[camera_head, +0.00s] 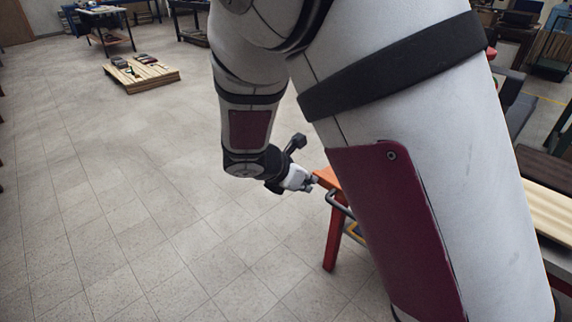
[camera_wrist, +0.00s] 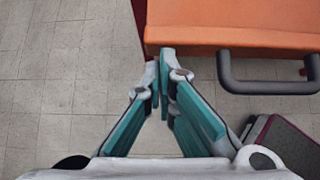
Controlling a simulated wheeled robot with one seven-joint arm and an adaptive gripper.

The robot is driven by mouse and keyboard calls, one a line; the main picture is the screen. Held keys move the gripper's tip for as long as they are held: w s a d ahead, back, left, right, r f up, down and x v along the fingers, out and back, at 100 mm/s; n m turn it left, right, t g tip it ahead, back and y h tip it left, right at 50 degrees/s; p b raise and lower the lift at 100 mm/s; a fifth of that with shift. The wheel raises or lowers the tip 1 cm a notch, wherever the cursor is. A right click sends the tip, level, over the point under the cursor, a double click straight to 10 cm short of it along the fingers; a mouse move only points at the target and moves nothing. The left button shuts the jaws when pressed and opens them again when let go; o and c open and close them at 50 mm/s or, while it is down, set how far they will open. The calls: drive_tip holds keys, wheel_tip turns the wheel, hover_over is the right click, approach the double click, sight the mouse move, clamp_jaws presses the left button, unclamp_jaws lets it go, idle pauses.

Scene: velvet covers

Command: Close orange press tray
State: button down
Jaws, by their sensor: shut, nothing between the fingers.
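The orange press tray (camera_wrist: 240,28) fills the upper right of the wrist view, with a dark bar handle (camera_wrist: 265,87) on its near side. Part of the orange tray (camera_head: 328,178) also shows in the head view, beside my gripper. My gripper (camera_wrist: 160,75) is shut and empty, with its fingertips together at the lower left edge of the tray front. I cannot tell whether the fingertips touch it. In the head view my gripper (camera_head: 311,181) is at the tray's left end. My arm hides most of the press, and how far the tray stands out is hidden.
A red leg (camera_head: 333,238) stands below the tray. A grey and maroon object (camera_wrist: 285,145) lies at the lower right of the wrist view. A wooden pallet (camera_head: 143,77) with items stands far back left. The tiled floor (camera_head: 120,200) at left is clear.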

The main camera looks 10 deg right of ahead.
drive_tip(key=w+d, duration=0.4)
drive_tip(key=d, duration=0.1)
drive_tip(key=w+d+p, duration=0.1)
drive_tip(key=w+d, duration=0.3)
drive_tip(key=d, duration=0.2)
drive_tip(key=w+d+p, duration=0.1)
drive_tip(key=w+d, duration=0.3)
drive_tip(key=d, duration=0.2)
drive_tip(key=shift+w+d, duration=0.25)
drive_tip(key=shift+w, duration=0.15)
